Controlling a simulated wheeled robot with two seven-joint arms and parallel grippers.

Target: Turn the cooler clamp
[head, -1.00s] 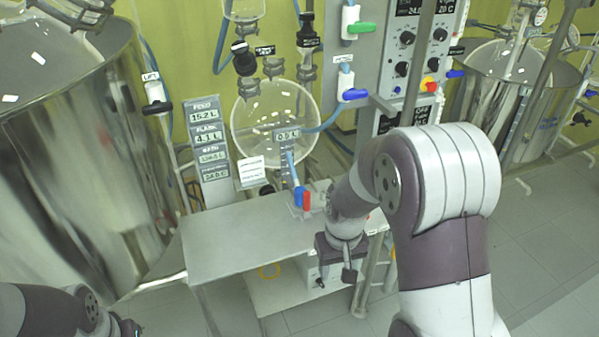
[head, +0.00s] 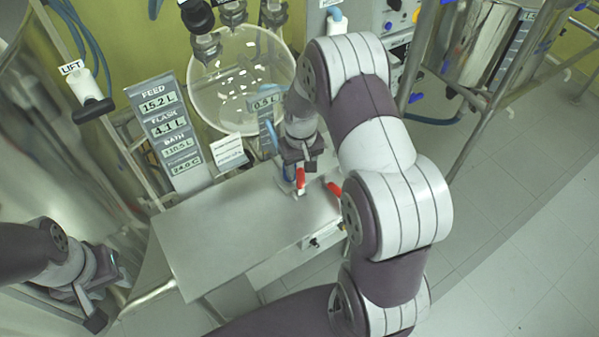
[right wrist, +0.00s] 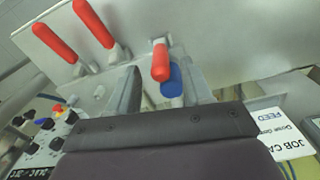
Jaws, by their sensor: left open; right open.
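Several red lever handles are in view; I cannot tell which belongs to the cooler clamp. In the right wrist view a red handle (right wrist: 160,62) stands between the grey fingers of my right gripper (right wrist: 163,88), with a blue handle (right wrist: 172,82) close behind it. Two more red handles (right wrist: 96,24) (right wrist: 55,42) stand to the left, outside the fingers. In the head view my right gripper (head: 301,166) is open above a red handle (head: 300,180) at the table's back right. Contact is unclear. My left gripper (head: 88,306) is open and empty at lower left.
A steel table (head: 235,235) has a bare top. A round glass flask (head: 235,85) stands behind it, beside a display post (head: 168,135) and a white card (head: 228,150). A steel vessel (head: 50,150) stands left. Another red handle (head: 335,188) is by my right arm.

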